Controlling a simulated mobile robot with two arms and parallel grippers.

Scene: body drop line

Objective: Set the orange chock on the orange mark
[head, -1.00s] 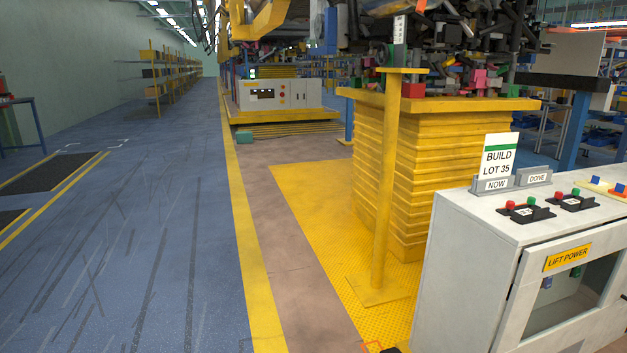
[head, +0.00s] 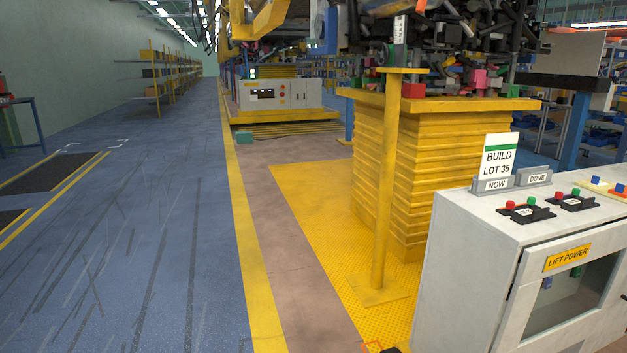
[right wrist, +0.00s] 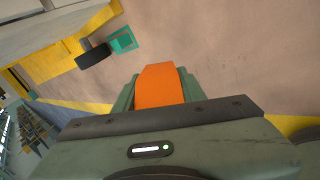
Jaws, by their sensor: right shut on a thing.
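My right gripper (right wrist: 159,88) is shut on the orange chock (right wrist: 160,84), which shows between its green fingers in the right wrist view. Brown floor lies beyond the chock there. An orange outline (head: 372,347), which looks like the orange mark, is cut off by the bottom edge of the head view. A small dark shape sits beside it, too cropped to identify. The orange mark is not seen in the right wrist view. My left gripper is in neither view.
A white lift power cabinet (head: 470,265) stands at the right, beside a yellow post (head: 387,190) and yellow lift (head: 400,170). A teal block (head: 244,137) is far off. A teal-outlined square (right wrist: 123,40) and dark block (right wrist: 92,56) show in the wrist view. Blue floor at left is open.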

